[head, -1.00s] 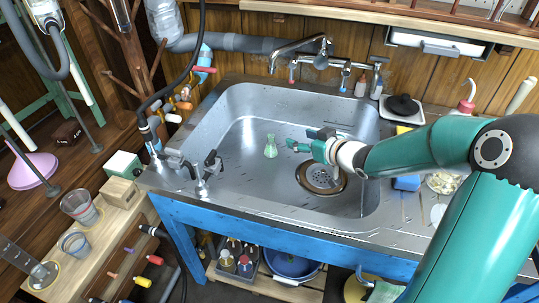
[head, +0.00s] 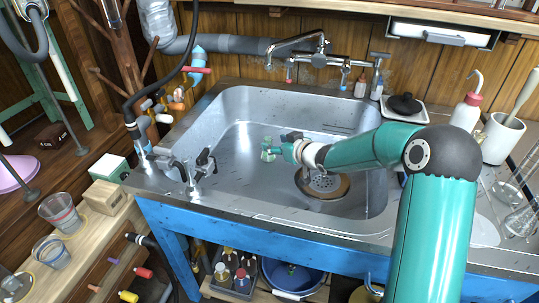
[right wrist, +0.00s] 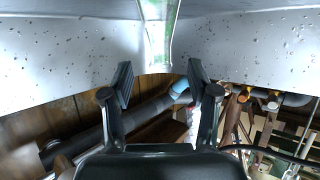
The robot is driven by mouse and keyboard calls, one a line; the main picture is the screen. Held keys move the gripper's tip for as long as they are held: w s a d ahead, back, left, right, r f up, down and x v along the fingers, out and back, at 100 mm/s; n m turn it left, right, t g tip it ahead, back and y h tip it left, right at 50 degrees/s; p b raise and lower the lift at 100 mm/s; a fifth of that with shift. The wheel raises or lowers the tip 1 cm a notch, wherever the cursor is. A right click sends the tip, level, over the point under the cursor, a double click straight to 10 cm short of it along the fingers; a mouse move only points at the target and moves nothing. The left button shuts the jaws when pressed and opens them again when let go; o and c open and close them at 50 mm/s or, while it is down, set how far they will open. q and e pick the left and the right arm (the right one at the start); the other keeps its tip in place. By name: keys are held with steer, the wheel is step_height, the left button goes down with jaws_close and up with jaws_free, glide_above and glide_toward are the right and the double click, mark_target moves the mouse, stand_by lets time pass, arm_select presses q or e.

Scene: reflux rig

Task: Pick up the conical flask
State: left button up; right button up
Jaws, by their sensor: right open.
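The conical flask (head: 267,150) is small, pale green and clear, and stands in the steel sink (head: 225,170), left of the drain. My right gripper (head: 277,148) reaches in from the right, low in the sink, with its tips at the flask's right side and partly overlapping it. In the right wrist view the flask (right wrist: 160,38) shows at the top middle, in line with the gap between the open fingers of my right gripper (right wrist: 160,80). I cannot tell whether a finger touches it. My left gripper is not in view.
The round drain (head: 322,184) lies below my right forearm. The tap (head: 300,45) stands at the sink's back edge and valves (head: 200,168) at its left front corner. A wash bottle (head: 466,108) and a mortar (head: 502,138) stand on the right. The sink's left part is clear.

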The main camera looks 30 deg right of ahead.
steer(key=b+x, duration=0.1)
steer(key=x, duration=0.1)
steer(key=f+x, duration=0.1)
steer(key=x, duration=0.2)
steer(key=shift+s+b, duration=0.1)
steer(key=shift+b, duration=0.25)
steer(key=shift+w+f, duration=0.1)
steer(key=shift+w, duration=0.15)
steer(key=shift+c, duration=0.3)
jaws_close()
